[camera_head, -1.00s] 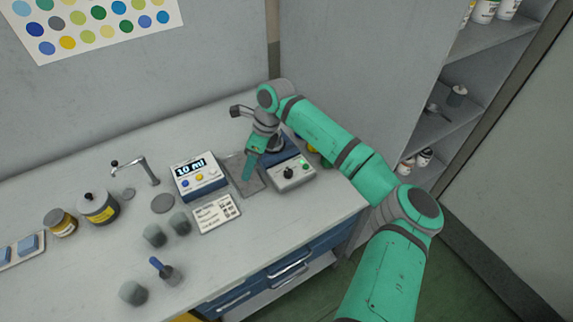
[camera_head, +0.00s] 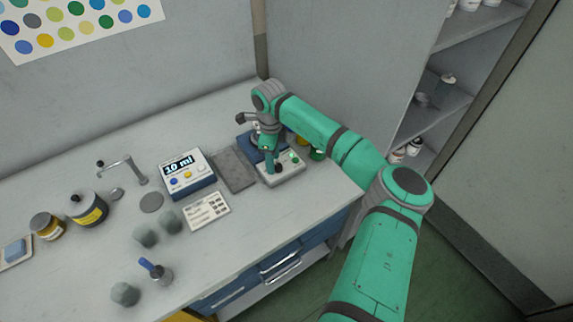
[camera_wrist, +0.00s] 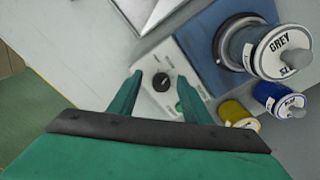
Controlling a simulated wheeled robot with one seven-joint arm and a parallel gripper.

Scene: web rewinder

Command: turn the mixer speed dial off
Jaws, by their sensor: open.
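The mixer (camera_head: 284,170) stands on the bench, a light grey control box with a blue base behind it. Its black speed dial (camera_wrist: 161,81) shows in the wrist view with a pale pointer mark and scale marks around it. In the head view the dial (camera_head: 278,168) is partly hidden by my fingers. My gripper (camera_wrist: 155,83) is open, with one finger on either side of the dial and gaps to it. Whether the fingertips touch the panel, I cannot tell. A jar labelled GREY (camera_wrist: 275,50) sits on the blue base.
A green button (camera_head: 294,157) is on the same panel, close to one finger in the wrist view. A dispenser reading 10 ml (camera_head: 188,172) and a dark mat (camera_head: 233,169) are left of the mixer. Yellow (camera_wrist: 238,113) and blue-labelled (camera_wrist: 278,99) jars stand beside it.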

